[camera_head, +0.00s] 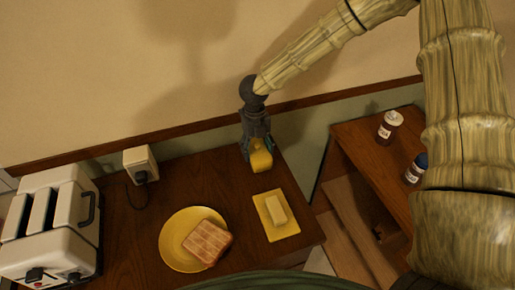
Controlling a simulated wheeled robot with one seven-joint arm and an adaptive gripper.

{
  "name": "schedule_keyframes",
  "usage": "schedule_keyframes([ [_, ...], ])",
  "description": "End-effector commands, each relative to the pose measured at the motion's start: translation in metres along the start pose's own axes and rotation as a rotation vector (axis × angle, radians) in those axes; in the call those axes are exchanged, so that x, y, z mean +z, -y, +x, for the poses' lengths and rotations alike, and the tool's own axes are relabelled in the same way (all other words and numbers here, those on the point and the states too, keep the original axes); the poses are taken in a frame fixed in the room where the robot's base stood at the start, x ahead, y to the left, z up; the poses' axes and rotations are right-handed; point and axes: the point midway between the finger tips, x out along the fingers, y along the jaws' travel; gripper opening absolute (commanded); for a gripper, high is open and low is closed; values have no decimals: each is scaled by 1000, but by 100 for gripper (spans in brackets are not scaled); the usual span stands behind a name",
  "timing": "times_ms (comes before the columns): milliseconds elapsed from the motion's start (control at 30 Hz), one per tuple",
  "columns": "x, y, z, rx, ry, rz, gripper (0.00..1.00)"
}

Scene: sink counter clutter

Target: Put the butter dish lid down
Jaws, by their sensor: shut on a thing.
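The yellow butter dish lid (260,160) is held in my gripper (256,144), near the back right part of the counter. My gripper points down and is shut on the lid. I cannot tell whether the lid touches the counter or hangs just above it. The yellow butter dish base (289,229) lies in front of the lid, with a pale block of butter (277,210) on it, uncovered.
A yellow plate (172,243) with toast (207,242) sits left of the dish. A white toaster (50,232) stands at the left, near a wall socket box (141,164). A lower side table (365,140) holds two bottles (389,125). Bare counter (215,180) lies left of the lid.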

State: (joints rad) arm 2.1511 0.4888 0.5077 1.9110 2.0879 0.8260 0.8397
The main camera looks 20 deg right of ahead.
Motion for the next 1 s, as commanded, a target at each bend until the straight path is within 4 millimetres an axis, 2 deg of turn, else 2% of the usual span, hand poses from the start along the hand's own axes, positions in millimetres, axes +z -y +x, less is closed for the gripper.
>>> schedule_keyframes([
  [433,1,0,8,1,2,-1,35],
  [467,2,0,8,0,2,-1,64],
  [567,1,0,8,0,2,-1,82],
  [1000,1,0,4,1,2,0,84],
])
